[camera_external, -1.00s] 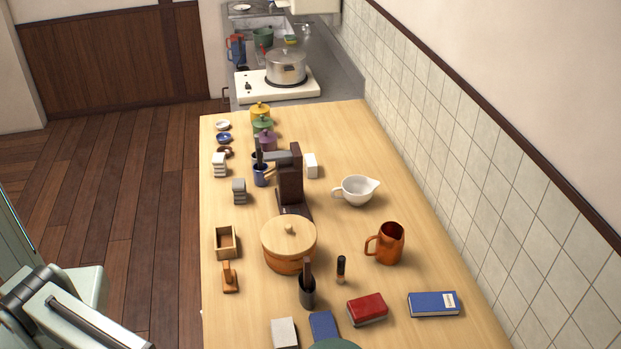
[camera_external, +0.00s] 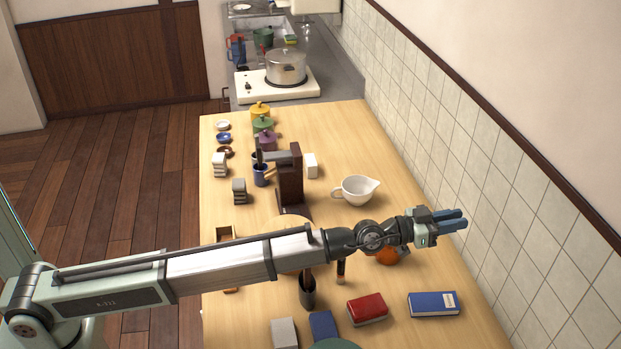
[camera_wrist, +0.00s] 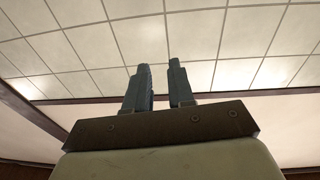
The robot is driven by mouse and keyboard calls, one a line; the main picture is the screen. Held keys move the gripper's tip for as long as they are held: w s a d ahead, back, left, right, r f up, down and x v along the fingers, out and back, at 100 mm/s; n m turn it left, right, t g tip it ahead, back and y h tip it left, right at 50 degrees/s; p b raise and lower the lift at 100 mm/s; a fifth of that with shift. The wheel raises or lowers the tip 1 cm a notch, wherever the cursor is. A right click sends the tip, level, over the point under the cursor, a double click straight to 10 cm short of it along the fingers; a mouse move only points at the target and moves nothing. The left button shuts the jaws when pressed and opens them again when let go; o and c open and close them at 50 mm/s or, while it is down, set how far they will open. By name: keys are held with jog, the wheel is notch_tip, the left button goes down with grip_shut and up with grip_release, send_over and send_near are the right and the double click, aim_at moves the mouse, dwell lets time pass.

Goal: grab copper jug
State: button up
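The copper jug (camera_external: 387,258) stands on the wooden table, right of the middle. My arm passes in front of it and hides most of it; only a part of its orange-brown body shows below the wrist. My gripper (camera_external: 463,218) is to the right of the jug in the external view, pointing right toward the tiled wall. In the wrist view its two blue-grey fingers (camera_wrist: 160,72) stand apart with a gap between them and nothing held. That view shows only tiles and wall beyond the fingers, no jug.
A white spouted bowl (camera_external: 356,190) stands behind the jug. A red box (camera_external: 367,309), a blue book (camera_external: 433,304) and a dark cup (camera_external: 307,293) are in front of it. A brown grinder-like stand (camera_external: 290,178) is to the left. The tiled wall (camera_external: 500,190) borders the table's right side.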

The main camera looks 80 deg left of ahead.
jog(key=a+n+g+y, duration=0.1)
jog(key=a+n+y, duration=0.1)
jog(key=a, duration=1.1)
jog(key=s+a+f+n+g+h, duration=0.2)
jog(key=s+a+f+n+g, duration=0.15)
jog(key=a+f+n, duration=0.5)
jog(key=s+f+n+g+h, duration=0.3)
jog(key=s, duration=0.1)
jog(key=s+d+f+n+g+h, duration=0.1)
jog(key=s+f+n+g+h, duration=0.2)
jog(key=f+h, duration=0.1)
jog(key=s+f+n+g+h, duration=0.3)
jog(key=s+n, duration=0.1)
jog(key=shift+s+d+f+g+h, duration=0.25)
jog(key=shift+s+f+g+h, duration=0.05)
jog(key=shift+g, duration=0.05)
jog(key=shift+s+d+f+n+g+h, duration=0.15)
jog(key=shift+s+d+n+g+h, duration=0.25)
jog(key=shift+s+d+h, duration=0.1)
jog(key=shift+x, duration=2.35)
jog(key=shift+w, duration=0.1)
grip_shut()
